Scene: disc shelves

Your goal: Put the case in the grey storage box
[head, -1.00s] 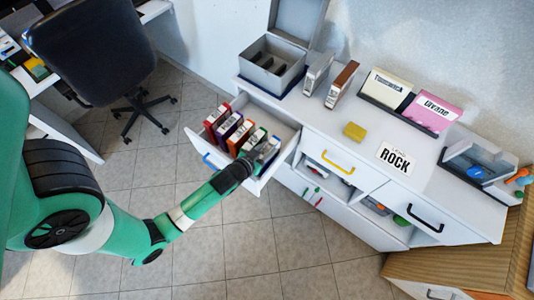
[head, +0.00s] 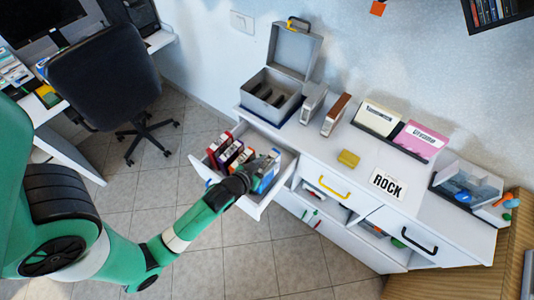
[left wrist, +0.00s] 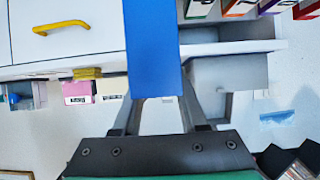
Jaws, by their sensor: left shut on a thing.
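My left gripper (head: 250,178) is shut on a blue case (head: 266,170) and holds it upright at the right end of the open drawer. In the left wrist view the case (left wrist: 152,45) stands between the two fingers (left wrist: 157,112) as a broad blue face. The grey storage box (head: 286,112) stands on the left end of the white cabinet top, behind the drawer, with its lid (head: 297,52) open. Dark dividers show inside it. My right gripper is not in view.
The open drawer (head: 258,208) holds several cases, including a red one (head: 219,144). Two cases (head: 335,115) stand right of the box. A yellow block (head: 348,158), a ROCK card (head: 388,185) and labelled bins (head: 378,117) are farther right. A chair (head: 105,80) stands left.

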